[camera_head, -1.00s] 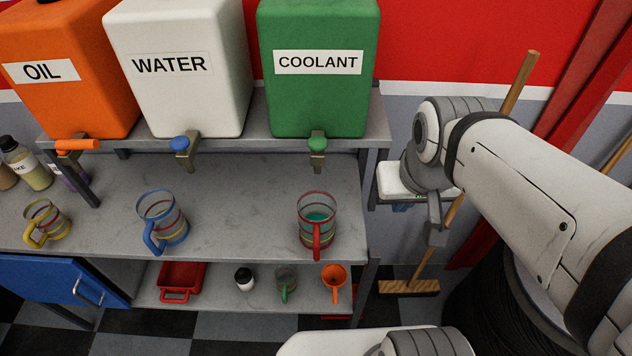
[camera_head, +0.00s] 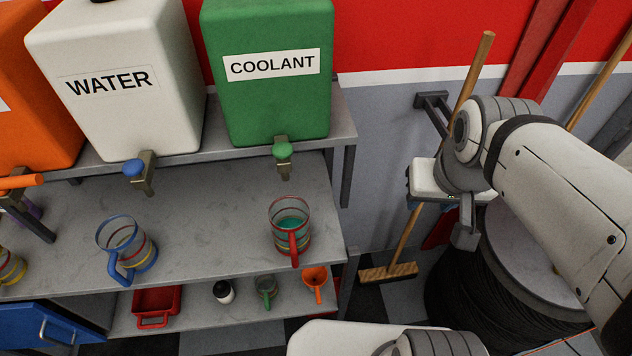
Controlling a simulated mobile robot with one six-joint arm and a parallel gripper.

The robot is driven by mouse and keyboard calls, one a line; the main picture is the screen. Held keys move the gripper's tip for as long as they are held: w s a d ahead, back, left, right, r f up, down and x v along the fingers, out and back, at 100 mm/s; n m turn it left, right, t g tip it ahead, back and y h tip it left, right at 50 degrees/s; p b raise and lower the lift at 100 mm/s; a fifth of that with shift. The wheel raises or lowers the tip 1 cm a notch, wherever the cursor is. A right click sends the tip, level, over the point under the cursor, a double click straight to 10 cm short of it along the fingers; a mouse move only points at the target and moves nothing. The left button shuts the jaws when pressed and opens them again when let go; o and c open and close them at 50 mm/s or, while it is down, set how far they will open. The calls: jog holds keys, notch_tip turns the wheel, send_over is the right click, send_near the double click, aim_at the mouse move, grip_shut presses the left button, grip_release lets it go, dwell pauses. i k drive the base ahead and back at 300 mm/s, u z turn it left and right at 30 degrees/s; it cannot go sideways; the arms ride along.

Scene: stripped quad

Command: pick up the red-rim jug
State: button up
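The red-rim jug (camera_head: 303,239) is clear, with a red rim, a red handle and teal liquid inside. It stands upright on the grey metal bench near its right end, in front of and below the green coolant tap. Its handle faces the front. My gripper (camera_head: 463,236) hangs at the end of my arm, to the right of the bench and well apart from the jug. Only one grey finger-like part shows clearly, so its opening cannot be told. Nothing is seen in it.
A blue-rim jug (camera_head: 128,250) stands to the left on the bench (camera_head: 210,225). The coolant tank (camera_head: 268,105) and water tank (camera_head: 125,120) sit on the raised shelf behind. An orange funnel (camera_head: 315,280) is on the lower shelf. A broom (camera_head: 390,271) and dark drum stand right.

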aim_at(288, 215)
jog(key=z, duration=2.05)
jog(key=k, duration=2.25)
jog(key=u, duration=0.7)
jog(key=i, duration=1)
jog(key=u, duration=0.05)
